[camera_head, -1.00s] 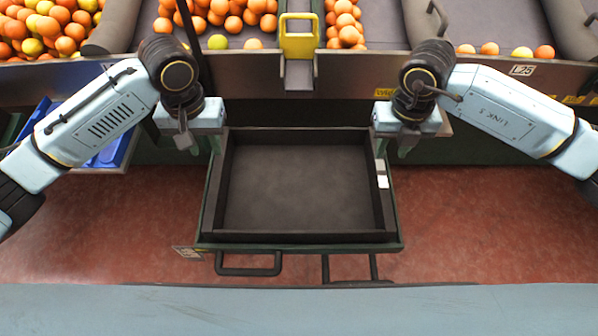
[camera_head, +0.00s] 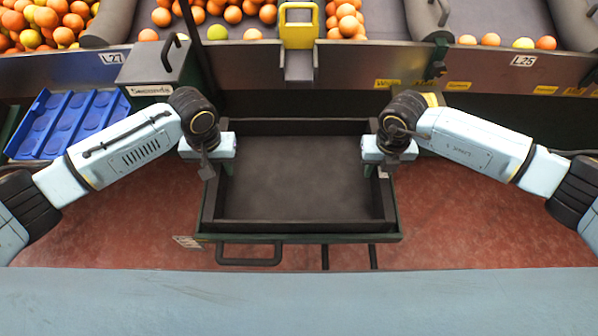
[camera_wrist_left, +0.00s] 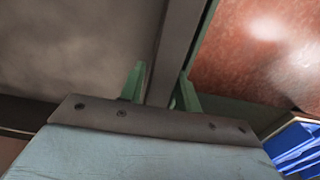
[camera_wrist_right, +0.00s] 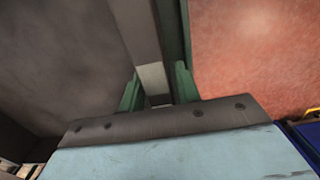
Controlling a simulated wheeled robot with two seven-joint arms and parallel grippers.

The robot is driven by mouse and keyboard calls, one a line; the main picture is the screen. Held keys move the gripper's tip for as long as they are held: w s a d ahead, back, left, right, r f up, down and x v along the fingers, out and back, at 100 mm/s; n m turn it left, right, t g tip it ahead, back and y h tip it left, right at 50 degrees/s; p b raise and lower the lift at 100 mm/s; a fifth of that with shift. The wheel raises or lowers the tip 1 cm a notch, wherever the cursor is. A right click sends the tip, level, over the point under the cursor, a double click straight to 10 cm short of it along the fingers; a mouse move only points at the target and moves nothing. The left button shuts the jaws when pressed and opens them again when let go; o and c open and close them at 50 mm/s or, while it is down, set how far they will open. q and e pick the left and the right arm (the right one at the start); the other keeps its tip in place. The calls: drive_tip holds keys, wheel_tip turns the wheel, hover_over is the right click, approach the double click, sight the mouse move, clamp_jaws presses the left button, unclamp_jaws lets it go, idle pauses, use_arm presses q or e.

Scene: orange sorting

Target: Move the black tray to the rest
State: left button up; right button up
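The black tray (camera_head: 308,226) is a shallow rectangular box, empty and level in the middle of the head view. It sits in a green frame (camera_head: 330,239) with dark bar handles at its front, apparently the rest or drawer under it. My left gripper (camera_head: 209,170) is at the tray's left wall; in the left wrist view its green fingers (camera_wrist_left: 160,88) stand either side of the wall (camera_wrist_left: 177,45). My right gripper (camera_head: 378,168) is at the right wall; its fingers (camera_wrist_right: 157,88) straddle that wall (camera_wrist_right: 140,35). Both look open with narrow gaps, not clearly pressing.
A conveyor with oranges (camera_head: 240,12) and a yellow gate (camera_head: 298,28) lies behind the tray. A green "Seconds" box (camera_head: 160,68) and a blue tray (camera_head: 68,124) stand at the left. Red floor (camera_head: 455,215) is clear on both sides. A pale blue surface (camera_head: 300,300) crosses the front.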

use_arm(q)
drive_tip(key=shift+f, duration=0.65)
use_arm(e)
drive_tip(key=shift+f, duration=0.65)
use_arm(q)
drive_tip(key=shift+c, duration=0.4)
use_arm(e)
drive_tip(key=shift+c, duration=0.4)
use_arm(q)
clamp_jaws()
use_arm(e)
clamp_jaws()
